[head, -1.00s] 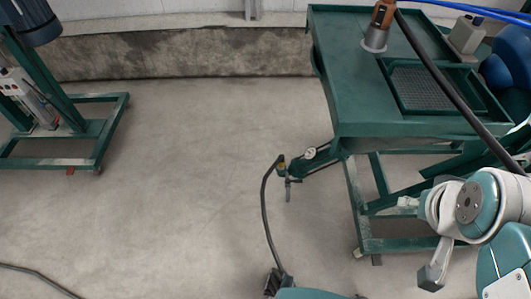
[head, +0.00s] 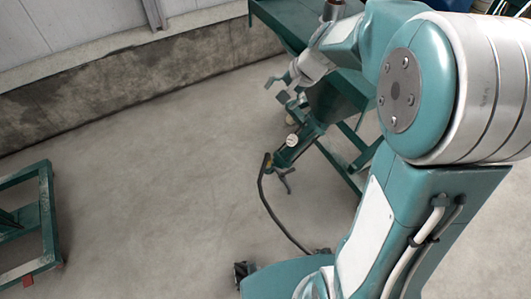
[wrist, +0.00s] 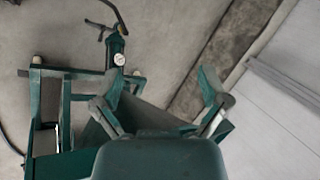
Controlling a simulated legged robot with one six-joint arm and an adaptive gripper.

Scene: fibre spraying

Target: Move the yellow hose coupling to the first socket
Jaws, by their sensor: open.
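The yellow hose coupling (head: 268,160) is a small dark yellowish piece at the upper end of a black hose (head: 270,208). It sits at the end of a green arm-like fixture (head: 290,152), beside a white round gauge (head: 292,141). My gripper (head: 279,88) is open and empty, above and behind the gauge in the head picture, apart from the coupling. In the wrist view, the spread fingers (wrist: 160,77) frame bare floor and green frame, with the gauge (wrist: 119,59) and hose (wrist: 121,14) beyond. I cannot make out which socket is the first.
A green table (head: 278,22) stands behind my arm, mostly hidden by it. A low concrete wall (head: 120,85) runs along the back. A green stand (head: 30,180) is at left. The floor (head: 150,190) between is clear.

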